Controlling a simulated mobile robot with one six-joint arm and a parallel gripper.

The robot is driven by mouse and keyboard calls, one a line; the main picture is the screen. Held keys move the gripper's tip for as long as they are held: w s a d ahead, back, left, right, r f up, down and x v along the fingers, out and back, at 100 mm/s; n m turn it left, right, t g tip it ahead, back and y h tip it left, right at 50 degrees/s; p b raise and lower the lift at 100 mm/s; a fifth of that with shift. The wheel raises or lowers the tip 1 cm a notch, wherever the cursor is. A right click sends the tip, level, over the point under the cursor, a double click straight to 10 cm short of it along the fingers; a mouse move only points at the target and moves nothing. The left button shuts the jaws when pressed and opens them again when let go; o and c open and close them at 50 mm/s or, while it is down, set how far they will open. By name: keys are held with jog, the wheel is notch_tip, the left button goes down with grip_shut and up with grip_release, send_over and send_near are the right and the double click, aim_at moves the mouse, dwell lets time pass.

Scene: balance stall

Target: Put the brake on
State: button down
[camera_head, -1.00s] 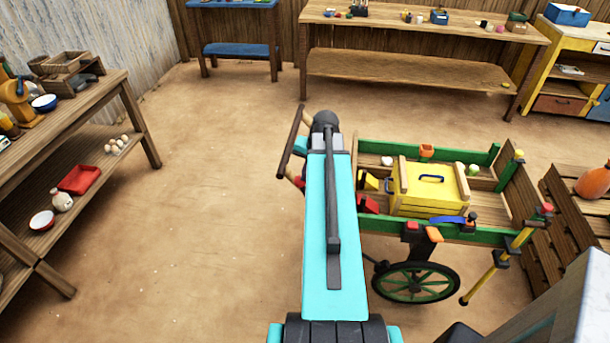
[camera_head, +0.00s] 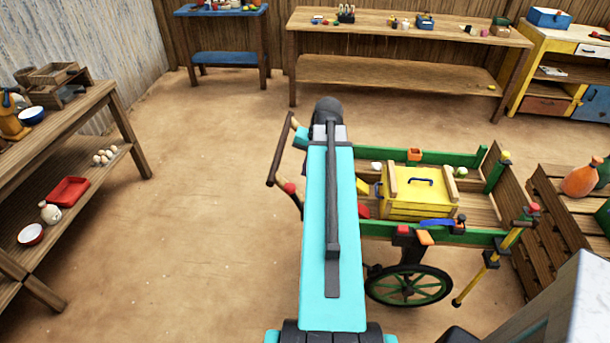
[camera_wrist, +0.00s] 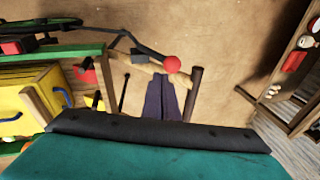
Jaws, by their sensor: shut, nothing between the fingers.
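A green-sided wooden handcart (camera_head: 385,228) stands right of my arm in the head view. Its brown push handle (camera_head: 280,148) shows left of the arm. A red ball knob (camera_head: 289,187) shows below the handle, partly beside my arm. In the wrist view the red knob (camera_wrist: 172,64) sits at the end of a thin dark bent lever (camera_wrist: 130,42), close to the brown handle bar (camera_wrist: 192,95). My gripper (camera_wrist: 168,82) appears as dark purplish fingers, shut and empty, just below the knob in the picture. Whether they touch it I cannot tell. The head view mostly hides my gripper behind the arm.
A yellow crate (camera_head: 420,205) rides in the cart, above a spoked wheel (camera_head: 408,285). A wooden shelf table (camera_head: 60,150) stands left, a long bench (camera_head: 405,73) at the back, and slatted crates (camera_head: 560,228) at right. The floor left of my arm is clear.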

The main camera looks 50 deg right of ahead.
jog(key=shift+w+b+v, duration=0.2)
jog(key=shift+b+v, duration=0.2)
jog(key=shift+v, duration=2.05)
jog(key=shift+w+a, duration=0.15)
jog(key=shift+a, duration=0.1)
